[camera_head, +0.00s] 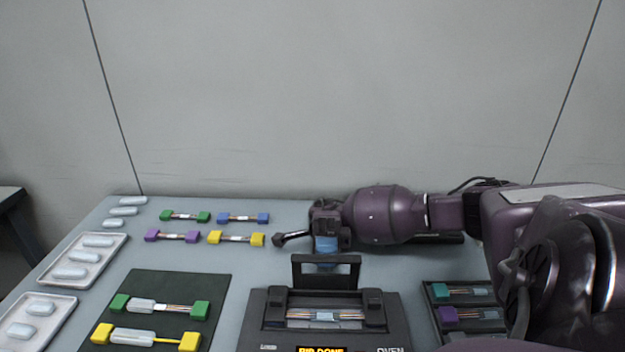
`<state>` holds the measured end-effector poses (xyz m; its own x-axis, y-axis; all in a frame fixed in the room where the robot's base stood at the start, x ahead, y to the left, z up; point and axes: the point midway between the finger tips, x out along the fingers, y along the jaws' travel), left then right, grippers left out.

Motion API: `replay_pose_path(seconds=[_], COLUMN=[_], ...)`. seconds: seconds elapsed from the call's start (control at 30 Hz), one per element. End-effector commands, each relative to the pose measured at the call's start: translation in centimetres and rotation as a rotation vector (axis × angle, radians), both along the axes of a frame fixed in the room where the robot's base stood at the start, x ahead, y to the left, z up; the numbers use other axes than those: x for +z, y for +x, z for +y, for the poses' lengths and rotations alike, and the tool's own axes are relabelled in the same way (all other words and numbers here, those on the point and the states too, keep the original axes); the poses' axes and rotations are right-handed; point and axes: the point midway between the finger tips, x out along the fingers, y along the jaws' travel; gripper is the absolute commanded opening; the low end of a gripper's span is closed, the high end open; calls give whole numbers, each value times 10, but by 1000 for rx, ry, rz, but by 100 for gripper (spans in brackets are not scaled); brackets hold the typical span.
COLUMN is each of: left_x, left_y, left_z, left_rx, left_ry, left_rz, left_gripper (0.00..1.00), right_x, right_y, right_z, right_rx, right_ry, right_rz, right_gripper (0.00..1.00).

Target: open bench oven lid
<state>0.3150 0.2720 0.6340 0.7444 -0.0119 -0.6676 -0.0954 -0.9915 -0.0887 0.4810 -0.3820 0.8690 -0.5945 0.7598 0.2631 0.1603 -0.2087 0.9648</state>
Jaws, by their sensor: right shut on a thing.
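The bench oven (272,322) is a dark box at the bottom centre. Its lid (325,259) stands raised, upright at the back of the box, with a window-like opening in it. A clear splice piece with coloured fibres (325,315) lies in the oven's trough. The display at its front edge is lit, partly cut off by the frame. Whether this piece belongs to the lid I cannot tell. My left gripper is not in view.
Several splice holders with coloured ends (185,216) lie at the back left. A dark mat (170,284) with green and yellow holders is left of the oven. White trays (112,262) line the left edge. A dark tray (432,300) stands at right, partly behind my right arm.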

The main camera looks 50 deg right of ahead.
Motion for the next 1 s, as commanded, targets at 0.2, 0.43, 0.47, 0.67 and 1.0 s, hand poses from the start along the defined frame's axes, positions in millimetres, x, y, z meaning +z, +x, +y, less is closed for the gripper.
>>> replay_pose_path(seconds=[0.2,0.43,0.47,0.67,1.0], left_x=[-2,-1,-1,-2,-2], left_y=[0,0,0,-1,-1], left_z=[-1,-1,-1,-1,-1], left_rx=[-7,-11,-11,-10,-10], left_ry=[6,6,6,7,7], left_rz=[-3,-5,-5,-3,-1], left_gripper=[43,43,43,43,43], right_x=[-2,-1,-1,-1,-1], right_y=[0,0,0,0,0], right_z=[-5,-6,-6,-6,-6], right_rx=[2,1,1,0,0], right_ry=[12,15,14,14,14], right_rz=[12,12,11,12,11], right_gripper=[0,0,0,13,35])
